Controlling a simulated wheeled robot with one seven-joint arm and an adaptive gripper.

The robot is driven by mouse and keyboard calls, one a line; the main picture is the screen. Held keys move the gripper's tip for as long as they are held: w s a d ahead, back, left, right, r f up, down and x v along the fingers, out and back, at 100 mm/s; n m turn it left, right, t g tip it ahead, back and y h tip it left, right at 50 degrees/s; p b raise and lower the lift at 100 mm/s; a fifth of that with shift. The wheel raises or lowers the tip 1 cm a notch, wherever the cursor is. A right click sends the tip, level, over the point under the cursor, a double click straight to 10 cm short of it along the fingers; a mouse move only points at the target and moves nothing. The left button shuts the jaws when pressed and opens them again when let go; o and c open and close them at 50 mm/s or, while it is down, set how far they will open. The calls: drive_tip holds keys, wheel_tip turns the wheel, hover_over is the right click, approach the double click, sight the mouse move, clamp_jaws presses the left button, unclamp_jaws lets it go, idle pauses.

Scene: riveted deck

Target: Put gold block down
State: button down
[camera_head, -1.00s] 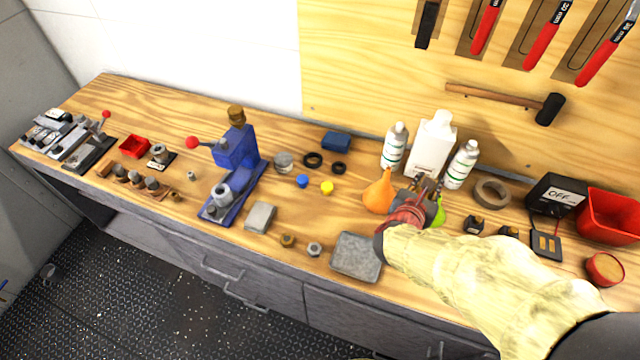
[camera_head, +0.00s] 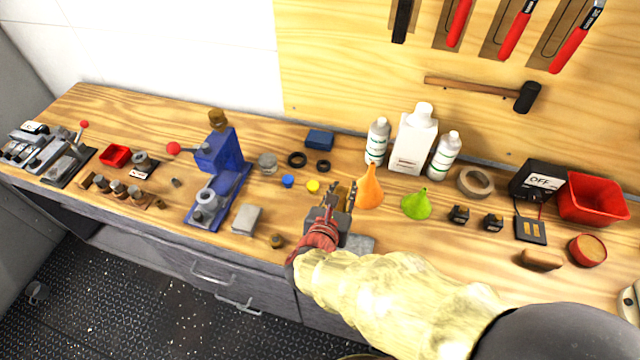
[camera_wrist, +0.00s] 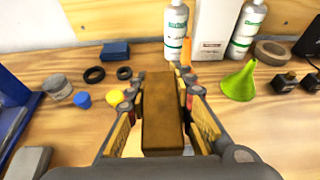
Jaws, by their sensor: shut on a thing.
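My gripper (camera_head: 342,197) is over the front middle of the wooden bench (camera_head: 420,255). It is shut on the gold block (camera_wrist: 162,115), a long brownish-gold bar that shows between the fingers in the wrist view and points away from the wrist. In the head view my gripper and arm mostly hide the block. I cannot tell how far its underside is from the bench top.
An orange funnel (camera_head: 370,188) stands just right of my gripper, with a green funnel (camera_head: 417,204) beyond. White bottles (camera_head: 413,140) stand behind. A yellow cap (camera_head: 312,186) and blue cap (camera_head: 287,181) lie left. A grey plate (camera_head: 358,243) is partly under my gripper.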

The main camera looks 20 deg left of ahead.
drive_tip(key=w+a+f+b, duration=0.1)
drive_tip(key=w+f, duration=0.1)
drive_tip(key=w, duration=0.1)
drive_tip(key=w+a+f+b, duration=0.1)
drive_tip(key=w+a+f, duration=0.1)
drive_tip(key=w+f, duration=0.1)
drive_tip(key=w+a+f+b, duration=0.1)
drive_tip(key=w+a+f, duration=0.1)
drive_tip(key=w, duration=0.1)
drive_tip(key=shift+a+f, duration=0.15)
drive_tip(key=shift+f, duration=0.2)
drive_tip(key=shift+w+a+f+b, duration=0.1)
drive_tip(key=shift+w+f+b, duration=0.15)
drive_tip(key=shift+f+b, duration=0.15)
wheel_tip(320, 180, down, 3)
drive_tip(key=shift+w+a+f+b, duration=0.1)
drive_tip(key=shift+f+b, duration=0.1)
drive_tip(key=shift+b, duration=0.65)
drive_tip(key=shift+r, duration=0.1)
